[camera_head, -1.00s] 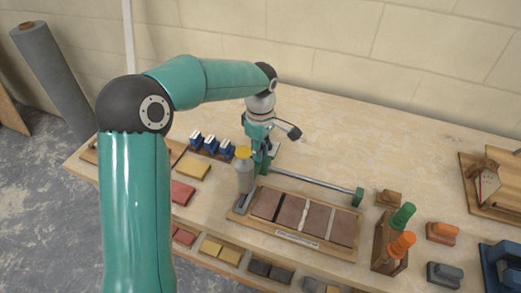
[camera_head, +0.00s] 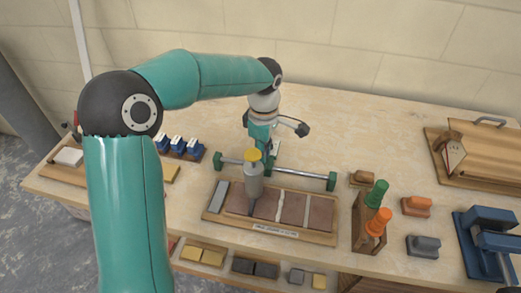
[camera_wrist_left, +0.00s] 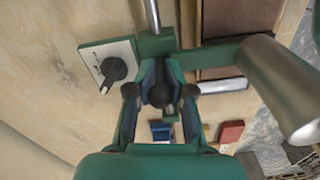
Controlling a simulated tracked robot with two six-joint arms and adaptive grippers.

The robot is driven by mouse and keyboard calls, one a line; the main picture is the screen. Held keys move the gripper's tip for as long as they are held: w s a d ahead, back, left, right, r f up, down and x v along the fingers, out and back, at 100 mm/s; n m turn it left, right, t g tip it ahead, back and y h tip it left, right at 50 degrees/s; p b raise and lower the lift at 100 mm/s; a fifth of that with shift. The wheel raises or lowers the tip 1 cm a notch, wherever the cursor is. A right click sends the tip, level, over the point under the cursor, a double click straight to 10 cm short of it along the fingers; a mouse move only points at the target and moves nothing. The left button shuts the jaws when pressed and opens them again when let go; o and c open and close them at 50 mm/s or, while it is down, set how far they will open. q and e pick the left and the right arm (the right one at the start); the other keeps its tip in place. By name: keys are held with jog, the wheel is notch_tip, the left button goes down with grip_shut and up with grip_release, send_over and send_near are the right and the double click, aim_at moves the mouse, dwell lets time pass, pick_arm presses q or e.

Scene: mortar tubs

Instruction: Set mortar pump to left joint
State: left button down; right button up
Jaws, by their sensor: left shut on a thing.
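The mortar pump (camera_head: 254,183) is a grey cylinder with a yellow cap and a narrow nozzle pointing down. It stands upright over the tile board (camera_head: 212,213), its nozzle near the gap between the first and second tiles from the left. A steel rail (camera_head: 298,173) with green ends runs behind the board. My left gripper (camera_wrist_left: 160,88) is shut on the pump's green bracket (camera_wrist_left: 215,55), behind the cylinder. The pump's cylinder (camera_wrist_left: 282,85) also shows at the right of the left wrist view. I cannot tell whether the nozzle touches the board. My right gripper is out of view.
A wooden holder (camera_head: 363,232) with green and orange handled tools stands right of the board. Orange (camera_head: 416,206) and grey (camera_head: 423,245) blocks lie farther right, near a blue tool (camera_head: 487,235). Several blue-and-white items (camera_head: 178,146) stand left.

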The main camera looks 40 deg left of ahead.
pick_arm(q)
jog(key=shift+w+a+r, duration=0.1)
jog(key=shift+w+r, duration=0.05)
jog(key=shift+r, duration=0.15)
jog(key=c, duration=1.2)
grip_release()
jog(key=shift+o, duration=0.2)
jog(key=shift+s+f, duration=0.1)
jog(key=shift+s, duration=0.1)
notch_tip(320, 180, up, 12)
jog(key=shift+f, duration=0.1)
